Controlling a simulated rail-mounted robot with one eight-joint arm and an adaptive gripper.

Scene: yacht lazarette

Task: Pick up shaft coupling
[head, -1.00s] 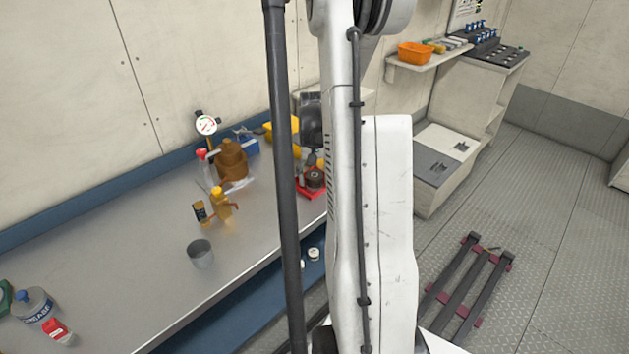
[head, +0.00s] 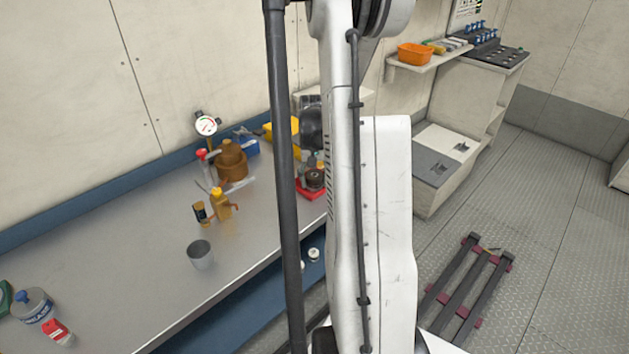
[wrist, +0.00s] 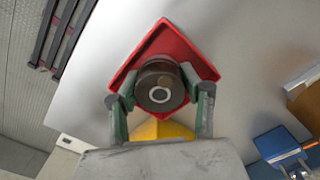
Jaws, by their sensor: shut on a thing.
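The shaft coupling, a dark round cylinder with a pale ring at its centre (wrist: 160,97), stands within the red tray (wrist: 140,60) in the wrist view. My gripper (wrist: 157,82) is shut on it, with a green-grey finger on each side. In the head view the coupling (head: 314,178) shows on the red tray (head: 311,194), beside my arm. The fingers are not clear in the head view. I cannot tell whether the coupling touches the tray or is slightly raised.
On the metal bench stand a brown stepped part (head: 231,160), a yellow bottle (head: 220,204), a grey cup (head: 201,254) and a dial gauge (head: 206,124). A blue box (wrist: 278,143) lies near the gripper in the wrist view. The bench front is mostly clear.

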